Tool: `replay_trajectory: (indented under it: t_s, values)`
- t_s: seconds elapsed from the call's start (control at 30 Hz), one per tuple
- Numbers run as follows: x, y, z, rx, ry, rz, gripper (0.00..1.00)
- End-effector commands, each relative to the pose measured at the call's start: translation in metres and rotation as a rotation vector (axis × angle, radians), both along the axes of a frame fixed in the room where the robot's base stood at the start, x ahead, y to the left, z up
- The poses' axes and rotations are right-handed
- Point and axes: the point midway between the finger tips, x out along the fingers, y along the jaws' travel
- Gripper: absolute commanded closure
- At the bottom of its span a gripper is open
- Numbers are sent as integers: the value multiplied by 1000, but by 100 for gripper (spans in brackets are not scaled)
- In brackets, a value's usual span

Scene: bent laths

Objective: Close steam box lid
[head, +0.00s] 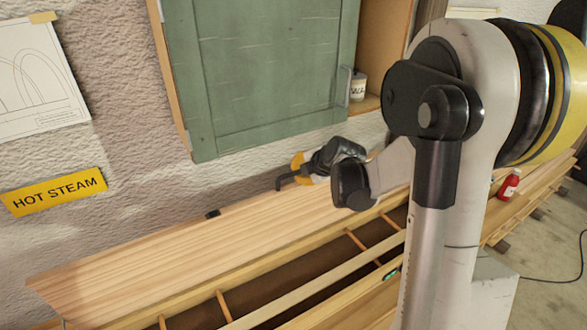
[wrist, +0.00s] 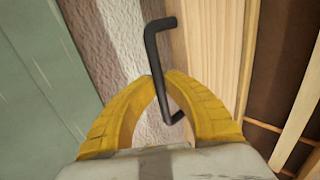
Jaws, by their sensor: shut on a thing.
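The steam box lid (head: 140,262) is a long pale wooden board along the wall side of the box. It stands open, and the dark box interior (head: 262,282) with thin cross slats shows in front of it. A black bent handle (head: 283,182) is at the lid's upper edge. My gripper (head: 299,167) has yellow fingers and is shut on this handle. In the wrist view, the handle (wrist: 157,55) passes between the fingertips of my gripper (wrist: 161,80), with the lid (wrist: 215,50) to the right. My arm hides the box's right part in the head view.
A green cabinet door (head: 265,75) hangs above the lid, close to my gripper. A white cup (head: 358,86) stands on the cabinet shelf. A red bottle (head: 509,184) stands at the right. A yellow "HOT STEAM" sign (head: 54,192) is on the wall. A cable lies on the floor at right.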

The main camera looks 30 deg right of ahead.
Motion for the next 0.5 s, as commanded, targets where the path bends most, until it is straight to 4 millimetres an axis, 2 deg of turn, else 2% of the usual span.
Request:
replay_trajectory:
  t_s: [0.03,0.2,0.4,0.5]
  values:
    - [-10,-1,-2,0,2,-1,100]
    - [-34,-1,-2,0,1,-1,100]
    - [-45,-2,-3,-1,1,0,100]
    - [-59,-2,-7,0,1,-1,100]
